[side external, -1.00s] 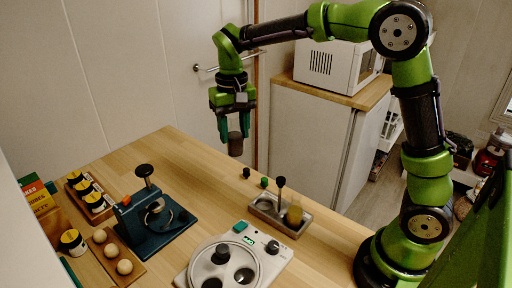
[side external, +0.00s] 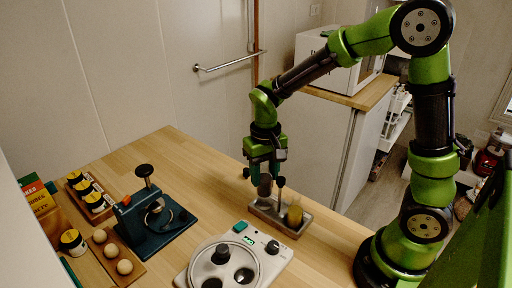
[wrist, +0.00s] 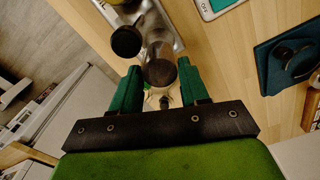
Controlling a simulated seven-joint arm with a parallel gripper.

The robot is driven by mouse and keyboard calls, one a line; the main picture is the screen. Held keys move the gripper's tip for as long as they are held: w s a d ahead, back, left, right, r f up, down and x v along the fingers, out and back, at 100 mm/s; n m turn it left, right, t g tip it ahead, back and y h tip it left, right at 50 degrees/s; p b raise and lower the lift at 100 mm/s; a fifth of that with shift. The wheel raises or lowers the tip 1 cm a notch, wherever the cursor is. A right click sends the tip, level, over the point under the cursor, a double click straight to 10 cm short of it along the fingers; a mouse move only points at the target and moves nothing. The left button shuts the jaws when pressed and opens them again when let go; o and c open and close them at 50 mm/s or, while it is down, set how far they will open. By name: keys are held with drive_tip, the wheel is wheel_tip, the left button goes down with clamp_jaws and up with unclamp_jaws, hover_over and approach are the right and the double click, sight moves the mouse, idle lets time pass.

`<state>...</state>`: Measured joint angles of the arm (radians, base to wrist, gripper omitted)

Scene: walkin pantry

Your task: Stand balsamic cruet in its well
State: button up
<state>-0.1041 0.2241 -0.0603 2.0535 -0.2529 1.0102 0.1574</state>
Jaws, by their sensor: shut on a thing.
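The balsamic cruet (side external: 264,187), a small glass vessel with dark contents, hangs roughly upright in my gripper (side external: 265,175). My gripper is shut on it, with a green finger on each side. In the wrist view the cruet (wrist: 161,70) shows between the fingertips (wrist: 160,82). The metal cruet caddy (side external: 299,232) stands below and slightly right of it. The cruet is over the caddy's left end, beside the central post with its dark knob (side external: 281,182). A yellow oil cruet (side external: 294,216) stands in the right well. The left well is largely hidden; I cannot tell whether the cruet's base touches it.
A white round-topped appliance (side external: 190,268) stands in front, and a dark teal press (side external: 160,232) stands to the left. The counter between press and caddy is clear.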

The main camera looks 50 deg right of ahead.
sight(264, 189)
drive_tip(key=shift+f, duration=2.55)
drive_tip(key=o, duration=1.2)
drive_tip(key=shift+f, duration=0.15)
drive_tip(key=shift+c, duration=0.2)
wheel_tip(264, 189, up, 12)
drive_tip(key=shift+r, duration=0.15)
drive_tip(key=s+a+r+t+y, duration=0.1)
drive_tip(key=s+r+t+y, duration=0.1)
drive_tip(key=s+r+t, duration=0.5)
drive_tip(key=s, duration=0.4)
drive_tip(key=shift+s+a+r+n, duration=0.15)
drive_tip(key=shift+s+a+n, duration=0.05)
drive_tip(key=shift+a+n, duration=0.1)
